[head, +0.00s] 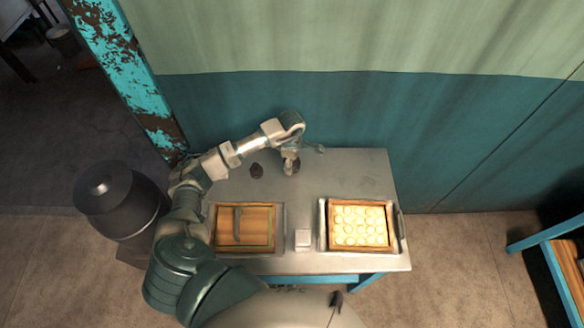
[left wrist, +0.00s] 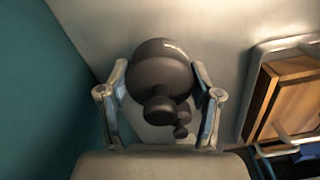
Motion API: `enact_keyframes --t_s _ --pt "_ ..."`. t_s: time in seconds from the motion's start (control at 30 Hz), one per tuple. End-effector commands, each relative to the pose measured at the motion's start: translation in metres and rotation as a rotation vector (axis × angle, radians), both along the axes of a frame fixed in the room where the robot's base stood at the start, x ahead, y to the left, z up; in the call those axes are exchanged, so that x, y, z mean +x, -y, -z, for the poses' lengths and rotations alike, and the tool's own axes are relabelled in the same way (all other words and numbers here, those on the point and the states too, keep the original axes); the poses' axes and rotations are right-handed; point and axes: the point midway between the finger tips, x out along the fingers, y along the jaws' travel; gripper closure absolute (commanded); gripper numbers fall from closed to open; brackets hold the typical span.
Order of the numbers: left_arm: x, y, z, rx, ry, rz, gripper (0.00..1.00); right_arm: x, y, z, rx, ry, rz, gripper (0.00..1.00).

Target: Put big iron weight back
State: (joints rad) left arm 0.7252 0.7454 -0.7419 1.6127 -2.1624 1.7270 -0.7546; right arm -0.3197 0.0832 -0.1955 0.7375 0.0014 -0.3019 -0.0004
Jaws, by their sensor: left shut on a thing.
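My left gripper (head: 290,167) is near the back of the metal table, close to the wall. It is shut on a dark, rounded iron weight (left wrist: 162,72) with a knob, which fills the space between the fingers in the left wrist view. A smaller dark knobbed shape (left wrist: 182,128) shows just beside that knob; I cannot tell whether it is a separate piece. In the head view the held weight is partly hidden by the gripper. Another dark weight (head: 257,170) sits on the table to the left of the gripper. My right gripper is not in view.
A tray with a wooden board (head: 245,212) is at the front left of the table (head: 355,175). A tray of pale round pieces (head: 360,225) is at the front right. A small white block (head: 303,238) lies between them. The back right is mostly clear.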

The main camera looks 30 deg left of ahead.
Motion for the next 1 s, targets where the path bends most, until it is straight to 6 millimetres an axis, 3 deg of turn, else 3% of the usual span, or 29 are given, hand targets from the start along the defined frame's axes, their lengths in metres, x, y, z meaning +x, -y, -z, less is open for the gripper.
enact_keyframes --t_s 0.17,0.4,0.67,0.7,0.8,1.0 --pt "0.000 0.001 0.009 -0.002 0.001 0.000 1.00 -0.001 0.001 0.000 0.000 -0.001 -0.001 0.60" --pt "0.001 0.000 0.038 -0.001 0.003 0.000 1.00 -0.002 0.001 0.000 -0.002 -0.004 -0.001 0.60" --pt "0.001 0.000 0.040 -0.001 0.004 0.001 1.00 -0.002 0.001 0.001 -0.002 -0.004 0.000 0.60" --pt "0.000 0.000 0.041 0.000 0.001 0.001 0.34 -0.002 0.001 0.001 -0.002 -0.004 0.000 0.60" --pt "0.000 0.000 0.041 0.000 0.000 0.001 0.11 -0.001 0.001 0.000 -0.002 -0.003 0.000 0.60" --pt "0.000 0.000 0.041 0.000 0.000 0.001 0.11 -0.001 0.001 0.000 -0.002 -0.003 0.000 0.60"
